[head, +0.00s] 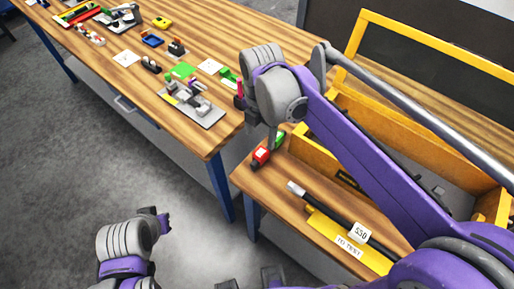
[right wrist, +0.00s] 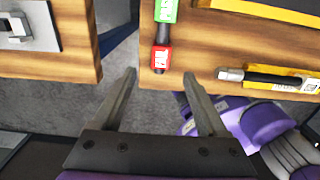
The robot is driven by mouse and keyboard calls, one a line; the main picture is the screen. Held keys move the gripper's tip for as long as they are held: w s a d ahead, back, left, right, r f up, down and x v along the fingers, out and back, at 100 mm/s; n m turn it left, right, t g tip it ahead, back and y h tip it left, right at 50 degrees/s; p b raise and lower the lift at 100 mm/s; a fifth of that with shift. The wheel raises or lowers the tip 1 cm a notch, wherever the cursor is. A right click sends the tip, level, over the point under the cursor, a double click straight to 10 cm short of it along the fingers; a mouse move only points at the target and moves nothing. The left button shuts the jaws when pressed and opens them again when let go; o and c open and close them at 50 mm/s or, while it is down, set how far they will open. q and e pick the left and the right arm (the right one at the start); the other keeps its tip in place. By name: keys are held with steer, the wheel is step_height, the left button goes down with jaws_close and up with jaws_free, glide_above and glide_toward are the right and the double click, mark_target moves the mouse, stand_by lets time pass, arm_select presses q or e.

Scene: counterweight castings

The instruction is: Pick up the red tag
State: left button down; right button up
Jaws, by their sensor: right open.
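The red tag (right wrist: 161,58) lies at the edge of the near wooden table, with white lettering and a dark end. It also shows in the head view (head: 261,155). A green tag (right wrist: 166,9) is right behind it, partly cut off by the frame; in the head view it shows as well (head: 280,139). My right gripper (right wrist: 159,75) is open and empty; its fingertips are either side of the red tag's line, apparently just short of the table edge. My left gripper (head: 163,221) shows only in part at the lower left, away from the tags; its jaw opening is unclear.
A yellow-rimmed wooden crate (head: 365,122) stands on the same table. A black rod with a pale end (head: 325,208) and a yellow labelled block (head: 345,241) lie in front of it. A second table (head: 215,115) holds small parts. A gap separates the tables.

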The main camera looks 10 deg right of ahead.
mark_target(261, 152)
steer(key=f, duration=0.3)
steer(key=shift+s, duration=0.2)
steer(key=shift+w+d+f, duration=0.1)
steer(key=shift+w+f, duration=0.05)
steer(key=shift+f, duration=2.95)
steer(key=c, duration=1.1)
steer(key=shift+r, duration=0.1)
